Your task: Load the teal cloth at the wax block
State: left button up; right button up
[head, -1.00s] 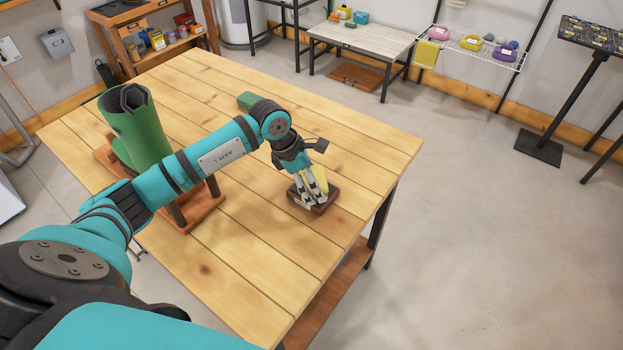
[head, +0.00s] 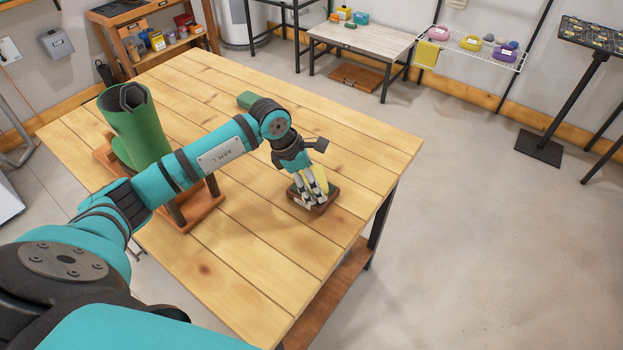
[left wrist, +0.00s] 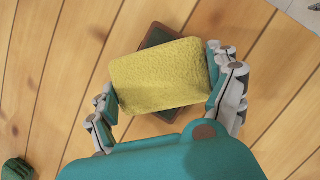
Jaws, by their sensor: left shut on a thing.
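My left gripper (head: 311,198) is low over the wooden table, shut on a yellow cloth (left wrist: 160,76) with a rough surface; the cloth is yellow, not teal. The left wrist view shows the cloth held flat between the fingers. Under it is a small brown wooden holder (left wrist: 157,36) with a dark inner face; the cloth hides most of it, and I cannot tell whether this holds the wax block. The holder also shows in the head view (head: 324,208). I cannot tell whether cloth and holder touch. No teal cloth is seen. My right gripper is not in view.
A green boot (head: 138,125) stands on a wooden rack on the table's left side. A small green block (head: 246,99) lies near the far edge. The table's front (head: 250,270) is clear. A pale bench (head: 365,40) and a wire shelf (head: 468,46) with coloured items stand behind.

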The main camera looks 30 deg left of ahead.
pick_arm(q)
jog(key=shift+s, duration=0.1)
dwell(0.5)
jog(key=shift+r+p, duration=1.7)
jog(key=shift+r, duration=1.8)
jog(key=shift+c, duration=0.2)
